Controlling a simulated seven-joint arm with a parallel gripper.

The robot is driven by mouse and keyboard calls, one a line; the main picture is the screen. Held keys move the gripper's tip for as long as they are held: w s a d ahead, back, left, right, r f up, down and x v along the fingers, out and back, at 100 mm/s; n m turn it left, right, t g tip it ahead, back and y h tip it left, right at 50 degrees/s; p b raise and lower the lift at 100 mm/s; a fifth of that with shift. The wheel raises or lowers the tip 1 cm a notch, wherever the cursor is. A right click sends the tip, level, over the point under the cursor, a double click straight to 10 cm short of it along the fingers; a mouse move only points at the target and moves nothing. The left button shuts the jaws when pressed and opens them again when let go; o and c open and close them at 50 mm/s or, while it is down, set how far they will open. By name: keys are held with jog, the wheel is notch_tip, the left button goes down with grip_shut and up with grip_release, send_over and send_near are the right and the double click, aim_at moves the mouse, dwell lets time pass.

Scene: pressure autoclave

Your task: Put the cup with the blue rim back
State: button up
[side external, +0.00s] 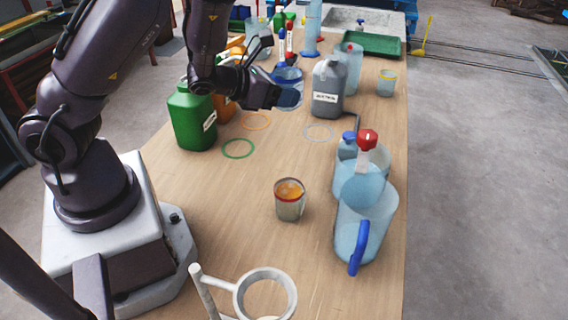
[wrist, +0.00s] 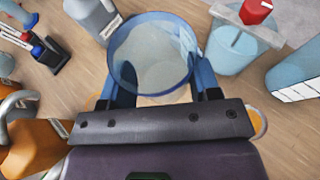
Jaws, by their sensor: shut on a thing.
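The cup with the blue rim (side external: 290,97) is clear and bluish, and it shows from above in the wrist view (wrist: 152,60). My gripper (side external: 275,92) is shut around its sides, with one blue finger on each side in the wrist view (wrist: 153,88). The cup looks roughly upright and empty. It is between the orange can and the grey acetone jug; whether its base touches the table is unclear. A cup with a red rim (side external: 289,203) holds something orange at the table's middle. A cup with a yellow rim (side external: 386,84) stands at the back right.
The green can (side external: 194,118) and grey jug (side external: 328,90) flank my gripper. Green (side external: 238,149), orange (side external: 257,120) and pale (side external: 319,132) rings mark the table. A blue-handled pitcher (side external: 367,222) and a white ring holder (side external: 243,293) stand nearer.

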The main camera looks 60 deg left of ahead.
aim_at(281, 165)
jog(key=shift+s+a+f+n+y, duration=0.15)
jog(key=shift+a+f+n+y, duration=0.05)
jog(key=shift+a+n+y, duration=0.15)
notch_tip(281, 165, down, 17)
jog(key=shift+r, duration=0.1)
dwell(0.3)
jog(key=o, duration=1)
jog(key=shift+f, duration=0.2)
jog(key=shift+o, duration=0.2)
jog(key=shift+r, duration=0.25)
jog(key=v, duration=0.7)
jog(key=shift+s, duration=0.2)
